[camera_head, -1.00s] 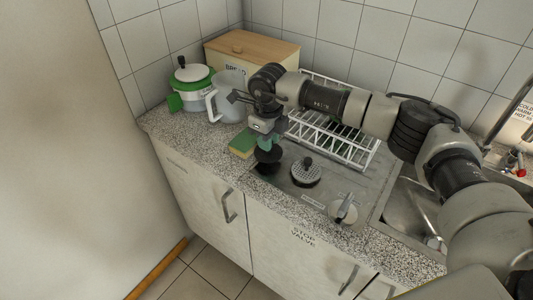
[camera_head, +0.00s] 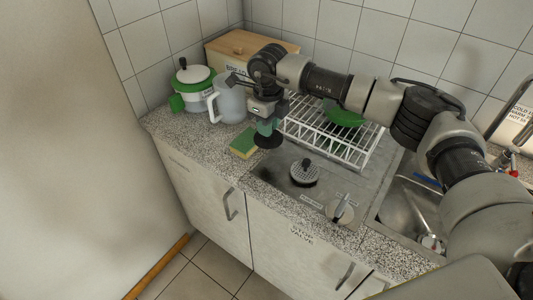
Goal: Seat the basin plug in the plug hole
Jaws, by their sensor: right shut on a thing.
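My right gripper (camera_head: 267,126) points down over the left end of the steel drainboard. It is shut on a dark round piece, likely the basin plug (camera_head: 268,140), whose black disc hangs below the fingers, seemingly clear of the surface. The sink basin (camera_head: 402,203) is at the right, partly covered by my right arm. A small pale round fitting (camera_head: 432,243) sits low in it; I cannot tell whether this is the plug hole. My left gripper is not in view.
A perforated round strainer with a black knob (camera_head: 304,172) and a lever on a round plate (camera_head: 341,209) are on the drainboard. A white dish rack (camera_head: 345,147) stands behind. A sponge (camera_head: 243,145), jug (camera_head: 228,100), green-white pot (camera_head: 192,85) and bread box (camera_head: 233,47) are at left.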

